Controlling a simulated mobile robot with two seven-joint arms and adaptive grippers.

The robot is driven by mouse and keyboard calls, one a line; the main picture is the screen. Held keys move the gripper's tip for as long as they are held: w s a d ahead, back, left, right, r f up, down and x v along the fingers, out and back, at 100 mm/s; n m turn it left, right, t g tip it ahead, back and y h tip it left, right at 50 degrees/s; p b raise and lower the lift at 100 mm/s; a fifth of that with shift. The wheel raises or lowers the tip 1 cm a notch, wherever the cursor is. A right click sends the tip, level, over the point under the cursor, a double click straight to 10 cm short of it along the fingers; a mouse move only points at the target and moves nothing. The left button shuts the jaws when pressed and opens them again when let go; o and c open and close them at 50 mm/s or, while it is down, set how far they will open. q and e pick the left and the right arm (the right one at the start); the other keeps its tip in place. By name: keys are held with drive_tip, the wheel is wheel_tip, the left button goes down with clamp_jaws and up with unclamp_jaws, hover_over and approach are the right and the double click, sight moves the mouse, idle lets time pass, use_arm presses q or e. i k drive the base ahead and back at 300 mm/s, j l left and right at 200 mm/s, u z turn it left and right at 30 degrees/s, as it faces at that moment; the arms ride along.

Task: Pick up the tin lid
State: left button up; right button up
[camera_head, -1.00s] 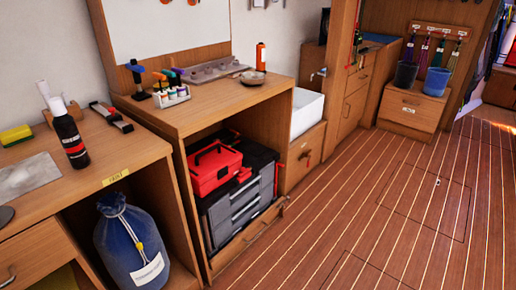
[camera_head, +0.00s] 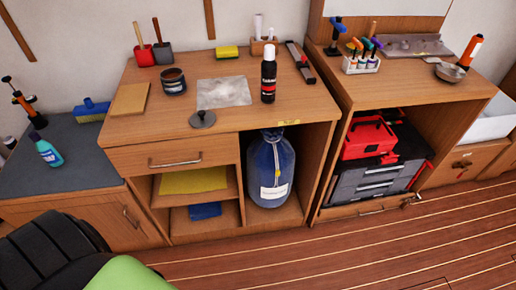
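The tin lid, a small dark grey disc with a knob on top (camera_head: 202,118), lies flat near the front edge of the wooden bench top (camera_head: 250,112), above the drawer. An open dark tin with a pale label (camera_head: 174,86) stands behind it to the left. A grey sheet (camera_head: 224,92) lies just behind the lid. Neither of my grippers is in view, and nothing touches the lid.
A black bottle (camera_head: 268,80) stands right of the lid. A tan board (camera_head: 130,99) lies to the left, and a yellow sponge (camera_head: 227,52) at the back. A blue sack (camera_head: 270,170) sits in the shelf below. Wooden floor (camera_head: 340,250) in front is clear.

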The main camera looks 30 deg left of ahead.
sight(201, 119)
drive_tip(key=u, duration=0.8)
